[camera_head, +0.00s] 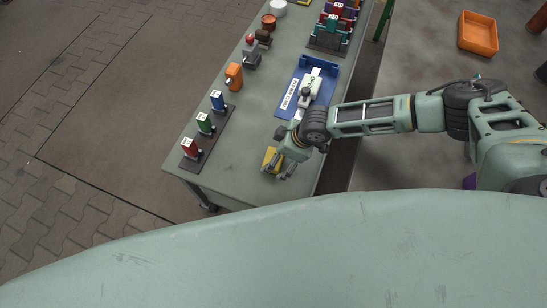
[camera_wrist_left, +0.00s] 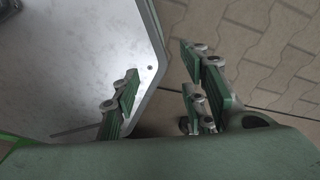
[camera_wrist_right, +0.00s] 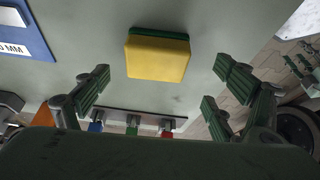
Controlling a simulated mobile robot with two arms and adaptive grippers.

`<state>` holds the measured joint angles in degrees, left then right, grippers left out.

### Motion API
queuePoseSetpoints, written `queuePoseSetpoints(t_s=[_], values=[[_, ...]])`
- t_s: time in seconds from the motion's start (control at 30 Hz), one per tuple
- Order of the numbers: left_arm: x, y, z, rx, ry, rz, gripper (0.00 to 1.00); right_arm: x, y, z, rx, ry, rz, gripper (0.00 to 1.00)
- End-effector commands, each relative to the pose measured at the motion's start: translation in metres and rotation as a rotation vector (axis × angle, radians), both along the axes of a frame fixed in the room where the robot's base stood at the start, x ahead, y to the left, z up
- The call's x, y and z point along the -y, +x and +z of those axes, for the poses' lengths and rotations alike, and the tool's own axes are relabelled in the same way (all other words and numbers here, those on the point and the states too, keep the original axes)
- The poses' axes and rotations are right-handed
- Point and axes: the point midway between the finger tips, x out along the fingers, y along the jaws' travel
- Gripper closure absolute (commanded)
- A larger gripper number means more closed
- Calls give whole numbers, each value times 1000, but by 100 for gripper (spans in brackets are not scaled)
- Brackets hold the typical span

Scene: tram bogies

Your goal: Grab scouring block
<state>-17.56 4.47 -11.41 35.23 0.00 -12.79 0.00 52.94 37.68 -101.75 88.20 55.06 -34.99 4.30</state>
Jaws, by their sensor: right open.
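The scouring block (camera_wrist_right: 157,58) is a yellow block with a dark green layer, lying on the green worktable. It also shows in the head view (camera_head: 268,156) near the table's near end, partly hidden by my right gripper. My right gripper (camera_head: 279,171) is open above the table close to the block. In the right wrist view my right gripper (camera_wrist_right: 161,82) has its fingers spread wide, with the block between and ahead of them, touching none. My left gripper (camera_wrist_left: 160,80) is open and empty in the left wrist view, over a pale table corner and paving.
The worktable (camera_head: 235,165) holds a dark rack (camera_head: 206,138) with red, green and blue items, an orange item (camera_head: 234,76), and a blue tray (camera_head: 327,79) with a white-labelled part. An orange crate (camera_head: 478,33) stands on the floor at right. Table surface around the block is clear.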

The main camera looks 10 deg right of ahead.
Motion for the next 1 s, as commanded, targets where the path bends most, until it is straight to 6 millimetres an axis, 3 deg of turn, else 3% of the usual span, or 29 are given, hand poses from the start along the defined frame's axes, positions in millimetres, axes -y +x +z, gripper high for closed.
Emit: queuePoseSetpoints(t_s=[0.07,0.17,0.3,0.5,0.67,1.0], values=[[-3,-13,0,-19,4,-1,60,-2,3,-7,0,-3,1,12],[-5,-17,-1,-24,6,-2,60,-7,6,-20,0,-3,1,12],[-4,-5,-2,-5,4,-2,60,-12,11,-37,1,-2,2,12],[-1,24,0,38,-1,-2,60,-15,13,-45,2,-1,1,12],[-1,23,0,36,0,-3,60,-15,12,-44,2,-1,1,12],[0,3,-2,5,0,-2,60,-15,12,-44,2,-1,1,40]])
